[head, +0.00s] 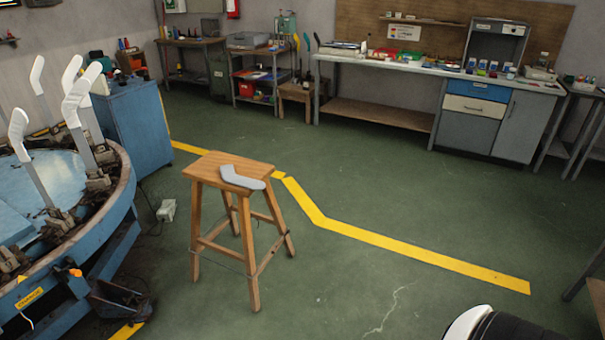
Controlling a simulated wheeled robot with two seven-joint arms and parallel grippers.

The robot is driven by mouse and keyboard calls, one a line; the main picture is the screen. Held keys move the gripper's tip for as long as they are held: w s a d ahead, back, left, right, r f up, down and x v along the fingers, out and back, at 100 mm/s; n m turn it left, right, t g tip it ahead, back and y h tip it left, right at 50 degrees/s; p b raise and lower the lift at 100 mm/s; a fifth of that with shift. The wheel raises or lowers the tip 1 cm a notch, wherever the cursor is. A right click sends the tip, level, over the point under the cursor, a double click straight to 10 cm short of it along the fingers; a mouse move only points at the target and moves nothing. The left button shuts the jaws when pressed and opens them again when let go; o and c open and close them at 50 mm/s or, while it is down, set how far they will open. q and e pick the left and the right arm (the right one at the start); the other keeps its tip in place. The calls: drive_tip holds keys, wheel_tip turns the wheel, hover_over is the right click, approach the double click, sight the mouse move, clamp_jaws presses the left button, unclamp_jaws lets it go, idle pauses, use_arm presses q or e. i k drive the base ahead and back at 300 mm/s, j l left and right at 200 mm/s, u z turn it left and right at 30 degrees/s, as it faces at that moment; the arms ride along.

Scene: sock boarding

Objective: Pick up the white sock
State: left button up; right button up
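A pale grey-white sock (242,178) lies flat on the seat of a wooden stool (208,167). Its foot end points to the right and sits near the seat's front right edge. Neither of my grippers shows in the head view, so I cannot tell where they are relative to the sock.
A round blue machine (125,200) at the left carries several upright white sock boards (76,92). A blue cabinet (137,125) stands behind it. A long workbench (400,71) lines the back wall. Green floor (380,180) with a yellow line (420,254) is open right of the stool.

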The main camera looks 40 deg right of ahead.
sight(228, 172)
drive_tip(key=z, duration=0.9)
drive_tip(key=j+u, duration=0.75)
drive_tip(key=i+j+u, duration=0.1)
drive_tip(key=j+u, duration=0.25)
drive_tip(key=z, duration=1.45)
drive_tip(key=i+j+z, duration=0.1)
drive_tip(key=i+j, duration=0.2)
drive_tip(key=i, duration=0.05)
